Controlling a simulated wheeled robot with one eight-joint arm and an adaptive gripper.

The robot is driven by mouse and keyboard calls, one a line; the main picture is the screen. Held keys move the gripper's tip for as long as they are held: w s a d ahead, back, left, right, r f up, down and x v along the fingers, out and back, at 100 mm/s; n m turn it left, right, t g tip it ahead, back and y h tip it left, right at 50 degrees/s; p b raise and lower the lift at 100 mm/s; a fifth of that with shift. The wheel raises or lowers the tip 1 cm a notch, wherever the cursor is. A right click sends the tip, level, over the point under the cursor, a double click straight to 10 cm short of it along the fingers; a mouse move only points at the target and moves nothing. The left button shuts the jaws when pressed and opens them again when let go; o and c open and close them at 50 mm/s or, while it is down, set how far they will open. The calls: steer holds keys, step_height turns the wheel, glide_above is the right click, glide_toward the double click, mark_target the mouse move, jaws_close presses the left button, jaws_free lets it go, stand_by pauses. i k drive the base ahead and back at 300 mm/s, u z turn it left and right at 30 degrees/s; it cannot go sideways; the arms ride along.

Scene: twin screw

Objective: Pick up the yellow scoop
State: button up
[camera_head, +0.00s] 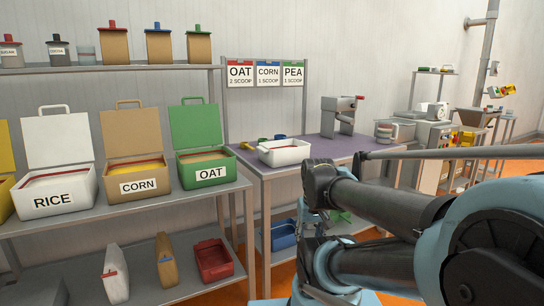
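A small yellow item (246,146), which may be the yellow scoop, lies at the left end of the purple-topped table (340,151). It is beside the white tub (284,152) and too small here to make out its full shape. My arm fills the lower right of the view. My gripper does not show, so its state and what it holds cannot be seen.
Open lidded bins marked RICE (56,201), CORN (137,187) and OAT (209,174) stand on the left shelf. A grey machine (341,116) stands at the table's back. A red tray (213,260) sits below. The table's middle is partly clear.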

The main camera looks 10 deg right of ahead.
mark_target(243, 145)
steer(key=z, duration=1.9)
steer(key=k, duration=0.8)
steer(key=u, duration=1.5)
steer(key=i, duration=0.9)
steer(key=u, duration=0.05)
